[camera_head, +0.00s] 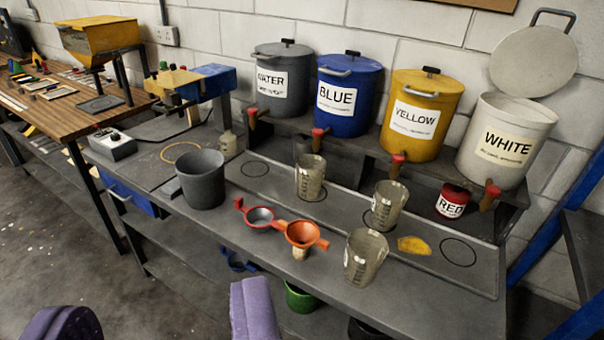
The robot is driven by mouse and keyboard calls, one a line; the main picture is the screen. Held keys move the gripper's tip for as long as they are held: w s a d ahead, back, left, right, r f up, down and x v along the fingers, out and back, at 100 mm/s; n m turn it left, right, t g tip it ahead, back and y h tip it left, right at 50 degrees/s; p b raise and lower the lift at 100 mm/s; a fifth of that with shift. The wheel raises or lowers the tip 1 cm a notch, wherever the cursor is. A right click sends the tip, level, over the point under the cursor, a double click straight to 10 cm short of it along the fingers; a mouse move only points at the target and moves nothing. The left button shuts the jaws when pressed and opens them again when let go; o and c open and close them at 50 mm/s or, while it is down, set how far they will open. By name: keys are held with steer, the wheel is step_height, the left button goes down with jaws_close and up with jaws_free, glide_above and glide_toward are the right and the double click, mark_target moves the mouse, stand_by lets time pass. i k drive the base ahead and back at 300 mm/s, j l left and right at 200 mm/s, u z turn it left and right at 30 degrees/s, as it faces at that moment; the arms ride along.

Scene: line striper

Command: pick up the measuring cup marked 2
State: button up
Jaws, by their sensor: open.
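Three clear measuring cups stand upright on the grey bench: one at the back left (310,178), one in the middle (387,206) and one nearest the front (366,257). Each has faint markings on its side, but I cannot read which is marked 2. All three look empty. My gripper (158,302) shows as two purple fingers at the bottom edge, wide apart with nothing between them. It is in front of the bench, left of the cups and well apart from them.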

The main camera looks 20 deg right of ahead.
mark_target(390, 198)
steer(key=i+z, duration=0.15)
steer(key=z, duration=0.25)
steer(key=i+j+z, duration=0.1)
steer(key=z, duration=0.3)
steer(key=i+j+z, duration=0.15)
steer(key=z, duration=0.3)
steer(key=i+j+z, duration=0.25)
steer(key=i+j, duration=0.85)
steer(key=i, duration=0.15)
